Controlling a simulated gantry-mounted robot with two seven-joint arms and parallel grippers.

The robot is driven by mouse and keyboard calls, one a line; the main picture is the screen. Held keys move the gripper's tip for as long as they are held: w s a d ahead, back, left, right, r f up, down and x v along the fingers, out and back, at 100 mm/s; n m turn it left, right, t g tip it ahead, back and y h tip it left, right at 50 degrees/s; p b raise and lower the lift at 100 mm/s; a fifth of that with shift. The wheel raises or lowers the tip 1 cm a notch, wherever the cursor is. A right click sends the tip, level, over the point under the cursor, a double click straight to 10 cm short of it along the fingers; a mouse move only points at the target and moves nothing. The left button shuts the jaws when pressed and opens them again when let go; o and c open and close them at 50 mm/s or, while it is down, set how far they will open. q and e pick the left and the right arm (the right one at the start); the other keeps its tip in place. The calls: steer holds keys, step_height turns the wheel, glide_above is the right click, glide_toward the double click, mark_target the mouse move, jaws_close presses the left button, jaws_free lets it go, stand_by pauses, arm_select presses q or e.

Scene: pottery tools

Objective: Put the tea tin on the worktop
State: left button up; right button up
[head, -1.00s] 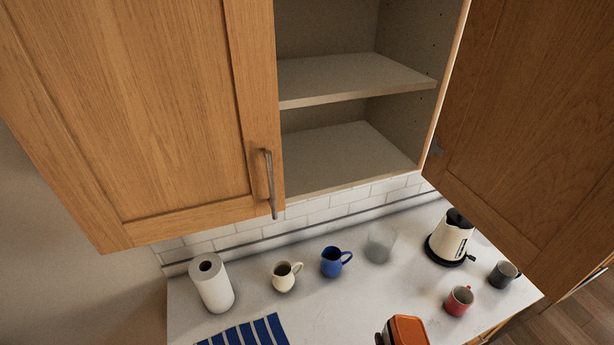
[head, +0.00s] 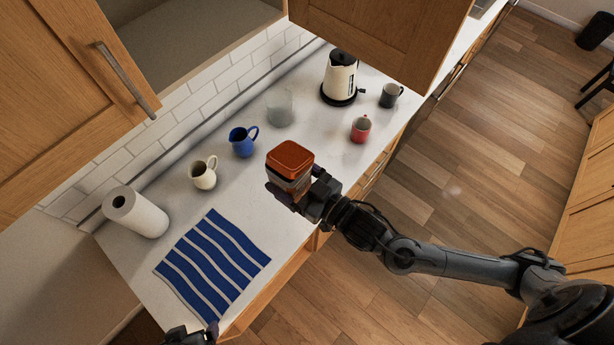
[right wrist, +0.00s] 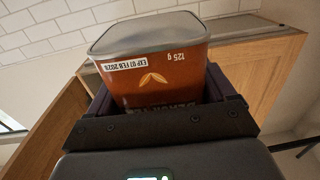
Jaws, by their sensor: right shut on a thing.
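The tea tin (head: 290,160) has an orange-red lid and sits in my right gripper (head: 296,190), over the front part of the worktop (head: 235,185) in the head view. The right gripper is shut on its sides. Any gap beneath the tin is hard to judge from the head view. In the right wrist view the tin (right wrist: 155,75) is orange with a grey end, and its printing reads upside down between the fingers (right wrist: 168,105). My left gripper (head: 190,338) barely shows at the bottom edge; its fingers cannot be made out.
A blue-striped cloth (head: 213,262), paper roll (head: 137,212), cream jug (head: 203,174), blue jug (head: 243,141), clear glass (head: 280,107), kettle (head: 340,78), red mug (head: 361,130) and dark mug (head: 390,95) stand or lie on the worktop. An open cabinet door (head: 385,35) hangs above.

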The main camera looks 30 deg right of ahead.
steer(key=a+r+n+g+y, duration=0.35)
steer(key=a+r+y, duration=0.2)
steer(key=r, duration=0.25)
arm_select(q)
steer(key=shift+o, duration=0.8)
steer(key=w+d+r+t+h, duration=0.3)
steer(key=w+d+r+t, duration=0.45)
steer(key=w+r, duration=0.2)
steer(key=w+d+r+m+t+h, duration=0.35)
steer(key=d+r+h, duration=0.25)
steer(key=d+r, duration=0.7)
steer(key=w+d+r, duration=0.1)
steer(key=w+d, duration=0.1)
steer(key=w, duration=0.4)
steer(key=shift+d+r+t, duration=0.2)
steer(key=shift+d+t, duration=0.2)
arm_select(e)
steer(key=w+a+f+n+g+y, duration=0.3)
steer(key=w+a+f+n+g, duration=0.1)
steer(key=a+g, duration=0.1)
steer(key=shift+f, duration=0.35)
